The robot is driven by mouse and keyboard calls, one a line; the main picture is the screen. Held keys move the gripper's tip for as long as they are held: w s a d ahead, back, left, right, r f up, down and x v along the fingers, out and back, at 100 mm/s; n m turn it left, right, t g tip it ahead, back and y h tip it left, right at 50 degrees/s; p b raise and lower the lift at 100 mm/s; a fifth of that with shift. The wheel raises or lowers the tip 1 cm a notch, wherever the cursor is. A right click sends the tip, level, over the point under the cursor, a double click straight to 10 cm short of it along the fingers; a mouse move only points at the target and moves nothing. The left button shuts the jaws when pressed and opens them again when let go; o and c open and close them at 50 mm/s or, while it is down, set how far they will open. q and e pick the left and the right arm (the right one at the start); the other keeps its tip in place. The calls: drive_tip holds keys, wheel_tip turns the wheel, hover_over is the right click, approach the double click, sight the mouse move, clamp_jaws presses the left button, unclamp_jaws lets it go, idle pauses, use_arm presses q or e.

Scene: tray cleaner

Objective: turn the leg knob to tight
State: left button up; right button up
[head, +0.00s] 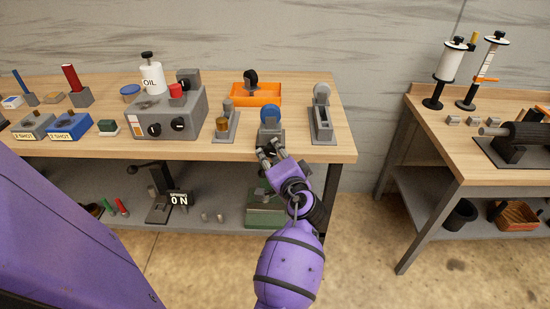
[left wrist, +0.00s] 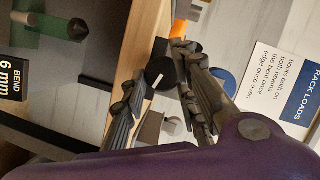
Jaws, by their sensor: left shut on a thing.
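A black round knob (left wrist: 160,72) with a white pointer line sits between the fingers of my left gripper in the left wrist view. My left gripper (head: 268,153) is at the table's front edge in the head view, shut on this knob at the front of a small grey block (head: 271,130) with a blue ball top (head: 270,112). In the head view the fingers mostly hide the knob. I see no mark telling which way is tight. My right gripper is not in view.
A grey box (head: 185,112) with black knobs, an orange tray (head: 268,95) and a grey lever device (head: 322,115) stand on the wooden table (head: 335,148). A lower shelf (head: 220,225) holds more tools. A second bench (head: 460,170) stands at right across a floor gap.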

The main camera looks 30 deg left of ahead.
use_arm(q)
drive_tip(key=shift+d+f+m+b, duration=0.1)
drive_tip(key=shift+f+m+b, duration=0.25)
drive_tip(key=shift+m, duration=0.25)
drive_tip(key=shift+y, duration=0.3)
drive_tip(key=shift+m, duration=0.3)
drive_tip(key=o, duration=1)
drive_tip(key=shift+c, duration=0.2)
drive_tip(key=shift+o, duration=0.5)
drive_tip(key=shift+w, duration=0.15)
drive_tip(key=shift+r, duration=0.1)
